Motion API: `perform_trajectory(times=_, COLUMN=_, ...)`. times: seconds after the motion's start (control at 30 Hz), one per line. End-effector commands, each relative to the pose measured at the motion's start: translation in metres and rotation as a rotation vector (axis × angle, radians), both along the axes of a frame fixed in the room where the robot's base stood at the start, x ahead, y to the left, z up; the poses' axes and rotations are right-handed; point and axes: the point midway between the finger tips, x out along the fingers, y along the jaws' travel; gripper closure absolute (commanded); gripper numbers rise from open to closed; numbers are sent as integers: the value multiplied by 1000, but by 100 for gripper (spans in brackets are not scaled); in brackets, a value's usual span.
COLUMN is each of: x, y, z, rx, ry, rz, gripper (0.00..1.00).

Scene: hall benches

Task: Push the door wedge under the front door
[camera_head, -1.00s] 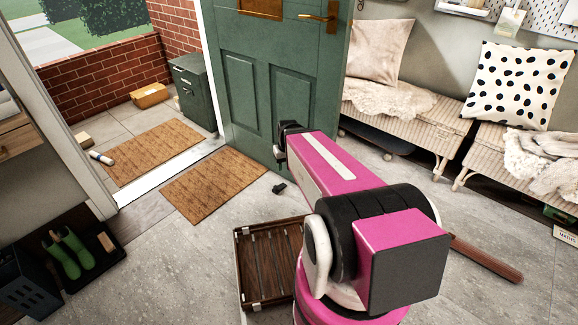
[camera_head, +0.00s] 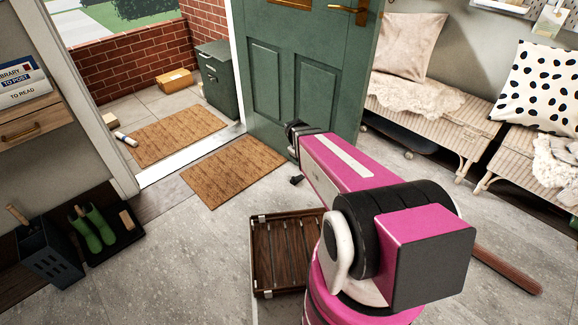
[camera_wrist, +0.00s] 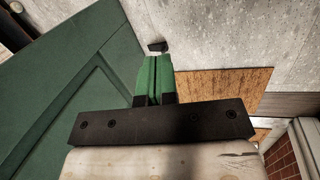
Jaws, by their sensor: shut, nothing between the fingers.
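The green front door (camera_head: 300,85) stands open. A small dark door wedge (camera_head: 296,180) lies on the grey floor near the door's foot, beside my arm. In the wrist view the wedge (camera_wrist: 157,46) shows just beyond my fingertips, to the right of the door (camera_wrist: 65,95), with a narrow strip of floor between. My gripper (camera_wrist: 155,62) has its green fingers shut together and empty, pointing toward the wedge. I cannot tell whether they touch it. In the head view my gripper (camera_head: 293,150) is mostly hidden behind my arm.
A brown doormat (camera_head: 233,172) lies inside the threshold, left of the wedge. A slatted wooden tray (camera_head: 262,255) sits on the floor nearer me. Wicker benches (camera_head: 435,125) stand at right. A boot tray (camera_head: 125,240) is at left. Floor between the mat and boot tray is clear.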

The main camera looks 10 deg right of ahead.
Motion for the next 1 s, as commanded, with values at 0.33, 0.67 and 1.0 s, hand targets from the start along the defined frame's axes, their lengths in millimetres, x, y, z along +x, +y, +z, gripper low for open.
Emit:
perform_trajectory(times=0.33, x=142, y=51, z=-200, rx=-422, ry=191, rz=910, gripper=100)
perform_trajectory(times=0.67, x=190, y=105, z=-326, rx=-687, ry=381, rz=1499, gripper=100)
perform_trajectory(times=1.0, x=202, y=95, z=-353, rx=-714, ry=404, rz=1556, gripper=100)
